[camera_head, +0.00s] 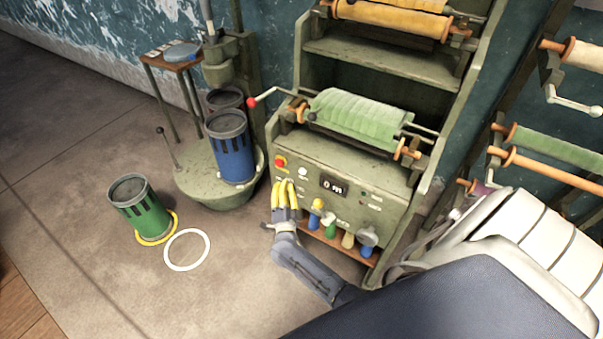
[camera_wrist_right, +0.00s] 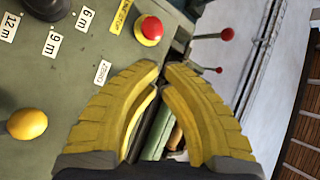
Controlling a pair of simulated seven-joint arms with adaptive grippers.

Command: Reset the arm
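My right gripper (camera_head: 285,186) has yellow fingers and shows in the head view in front of the green machine's control panel (camera_head: 340,205), at its left end. My grey right forearm runs from it down to the lower right. In the right wrist view the gripper's curved fingers (camera_wrist_right: 162,72) come together at the tips, with nothing held between them. Their tips lie below a red button (camera_wrist_right: 151,28) on the panel; I cannot tell whether they touch anything. My left gripper is not in view.
A red-knobbed crank (camera_head: 254,102) sticks out left of the machine. Coloured knobs (camera_head: 330,225) line its lower front. A blue canister (camera_head: 230,150) stands on a round base. A green canister (camera_head: 140,210), a yellow ring and a white ring (camera_head: 187,267) are on the floor.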

